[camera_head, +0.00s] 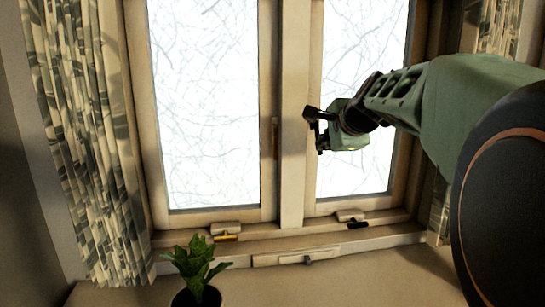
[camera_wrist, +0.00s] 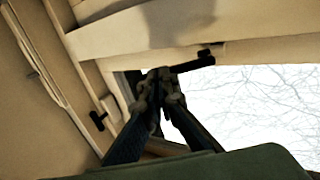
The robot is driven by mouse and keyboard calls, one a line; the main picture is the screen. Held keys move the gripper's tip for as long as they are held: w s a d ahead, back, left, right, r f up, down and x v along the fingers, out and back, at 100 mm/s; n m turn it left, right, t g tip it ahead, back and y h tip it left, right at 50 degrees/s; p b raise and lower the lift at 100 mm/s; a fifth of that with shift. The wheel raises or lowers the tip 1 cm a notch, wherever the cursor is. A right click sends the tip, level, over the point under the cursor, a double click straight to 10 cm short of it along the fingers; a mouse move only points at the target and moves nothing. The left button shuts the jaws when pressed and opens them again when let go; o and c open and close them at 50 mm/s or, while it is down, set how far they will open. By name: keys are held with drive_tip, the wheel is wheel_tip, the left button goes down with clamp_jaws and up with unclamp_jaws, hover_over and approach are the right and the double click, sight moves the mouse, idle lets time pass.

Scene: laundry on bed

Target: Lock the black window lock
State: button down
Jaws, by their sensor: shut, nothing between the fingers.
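My gripper (camera_head: 318,131) is at the middle post of the window, in front of the inner edge of the right pane. In the wrist view its two dark fingers (camera_wrist: 160,76) are closed together with nothing between them. A black bar-shaped window lock (camera_wrist: 193,62) is on the cream frame right beside the fingertips. It looks very close to them, but I cannot tell whether they touch. In the head view this lock is hard to tell apart from the dark fingers. A second, smaller black fitting (camera_wrist: 98,120) is on the frame at the left of the wrist view.
A brass handle (camera_head: 274,138) is on the left sash. A brass fitting (camera_head: 227,237) and a black fitting (camera_head: 358,224) are along the bottom frame. A potted plant (camera_head: 196,263) stands at lower left. A patterned curtain (camera_head: 84,140) hangs at the left.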

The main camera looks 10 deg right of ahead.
sight(321, 152)
drive_tip(key=shift+w+f+t+b, duration=0.3)
drive_tip(key=shift+f+t+b, duration=0.45)
drive_tip(key=shift+b, duration=2.65)
drive_tip(key=shift+w+f+t+b, duration=0.25)
drive_tip(key=shift+f+t+b, duration=0.5)
drive_tip(key=shift+b, duration=2.65)
drive_tip(key=shift+w+r+b, duration=0.1)
drive_tip(key=shift+r+b, duration=0.05)
drive_tip(key=shift+b, duration=0.15)
drive_tip(key=shift+w, duration=0.25)
drive_tip(key=shift+w+f, duration=0.1)
drive_tip(key=shift+f, duration=0.1)
